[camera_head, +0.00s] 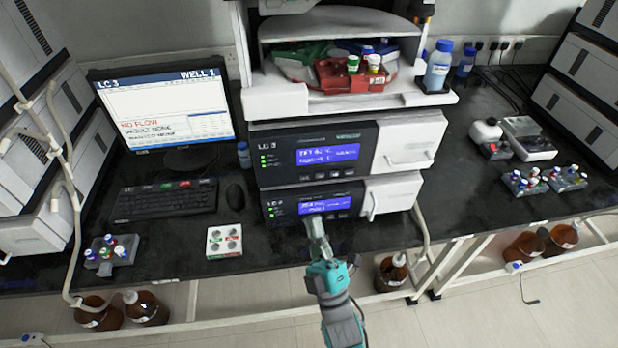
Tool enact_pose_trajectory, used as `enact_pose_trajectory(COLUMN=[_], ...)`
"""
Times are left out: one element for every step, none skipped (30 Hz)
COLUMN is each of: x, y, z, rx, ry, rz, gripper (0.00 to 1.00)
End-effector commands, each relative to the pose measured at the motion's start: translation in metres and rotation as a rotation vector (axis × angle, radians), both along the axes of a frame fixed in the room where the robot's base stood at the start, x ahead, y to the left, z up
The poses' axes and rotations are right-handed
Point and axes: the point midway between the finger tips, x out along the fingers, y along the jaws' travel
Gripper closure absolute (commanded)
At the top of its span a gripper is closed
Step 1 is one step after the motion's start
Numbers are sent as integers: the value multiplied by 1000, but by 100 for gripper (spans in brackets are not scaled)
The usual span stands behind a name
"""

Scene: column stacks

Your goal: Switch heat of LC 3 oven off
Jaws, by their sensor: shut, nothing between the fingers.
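The LC 3 stack stands at the middle of the bench. Its upper unit (284,168), marked LC 3, has a lit blue display (328,154) with small buttons under it. Its lower unit (288,196) has another lit blue display (325,204) and a button row below. The text on both displays is too blurred to read surely, so I cannot tell which unit is the oven. My gripper (314,224) is shut and empty, just below and in front of the lower unit's panel. I cannot tell whether its tips touch the panel.
A monitor (165,112) reading LC 3, NO FLOW, a keyboard (165,200), a mouse (235,196) and a white four-button box (224,241) are left of the stack. Bottles (438,65) stand on top. Bench right of the stack is partly clear.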

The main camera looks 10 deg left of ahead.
Motion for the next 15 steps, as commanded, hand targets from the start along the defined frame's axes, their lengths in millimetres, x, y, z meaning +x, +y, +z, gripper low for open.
enact_pose_trajectory(x=[0,0,0,0,0,1,2,4,6,8,11,15,18,22,27], y=[0,0,0,0,0,0,0,1,1,2,3,4,5,6,7], z=[0,0,0,0,0,0,0,0,0,0,1,1,0,1,1], rx=[0,0,0,0,0,0,0,0,0,1,1,1,0,0,0], ry=[0,0,0,0,1,1,1,1,1,-1,-1,-1,0,0,-1], rz=[0,0,0,0,-1,-1,-1,-1,-1,0,0,0,-2,-2,-1], gripper=[100,100,100,100,100,100,100,100,100,100,100,100,100,100,100])
